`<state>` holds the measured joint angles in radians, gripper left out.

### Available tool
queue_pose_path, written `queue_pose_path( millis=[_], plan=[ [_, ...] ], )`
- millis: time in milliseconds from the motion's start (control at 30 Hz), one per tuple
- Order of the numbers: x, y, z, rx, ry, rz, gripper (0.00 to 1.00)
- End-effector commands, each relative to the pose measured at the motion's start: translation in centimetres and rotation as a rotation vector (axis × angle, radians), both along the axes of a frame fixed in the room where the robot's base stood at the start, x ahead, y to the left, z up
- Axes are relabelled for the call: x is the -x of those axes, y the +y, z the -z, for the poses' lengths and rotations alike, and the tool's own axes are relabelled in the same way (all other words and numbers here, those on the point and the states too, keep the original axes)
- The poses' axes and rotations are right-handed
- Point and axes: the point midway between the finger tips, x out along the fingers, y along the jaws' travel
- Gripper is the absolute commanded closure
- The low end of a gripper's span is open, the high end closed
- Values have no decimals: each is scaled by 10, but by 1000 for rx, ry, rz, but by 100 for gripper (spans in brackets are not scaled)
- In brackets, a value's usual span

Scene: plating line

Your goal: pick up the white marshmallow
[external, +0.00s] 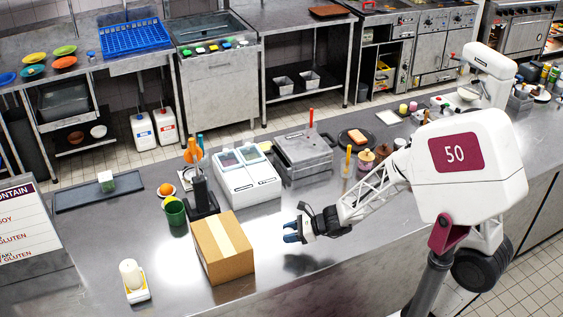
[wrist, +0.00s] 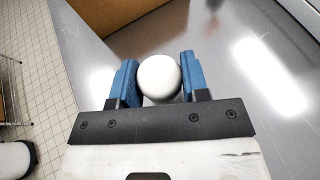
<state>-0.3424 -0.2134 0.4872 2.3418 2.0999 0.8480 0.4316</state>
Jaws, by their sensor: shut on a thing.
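The white marshmallow (wrist: 159,78) is a smooth, rounded white piece between the two blue fingers in the wrist view. My gripper (wrist: 159,82) is shut on it, with one finger on either side. In the external view my gripper (external: 293,232) is right of the cardboard box, and appears to be above the steel counter, with a dark shadow or reflection below it. The marshmallow cannot be made out clearly there.
A white dispenser unit (external: 247,184) and a green cup (external: 175,213) are behind. The counter (external: 290,285) before my gripper is clear.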

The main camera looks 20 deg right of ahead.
Motion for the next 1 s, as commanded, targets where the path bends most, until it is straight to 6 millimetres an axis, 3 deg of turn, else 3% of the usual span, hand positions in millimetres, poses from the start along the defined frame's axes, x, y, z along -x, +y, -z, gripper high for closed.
queue_pose_path(
  millis=[300,1000],
  plan=[
    [12,-7,-1,0,0,0,66],
    [13,-7,-1,0,0,0,66]
  ],
)
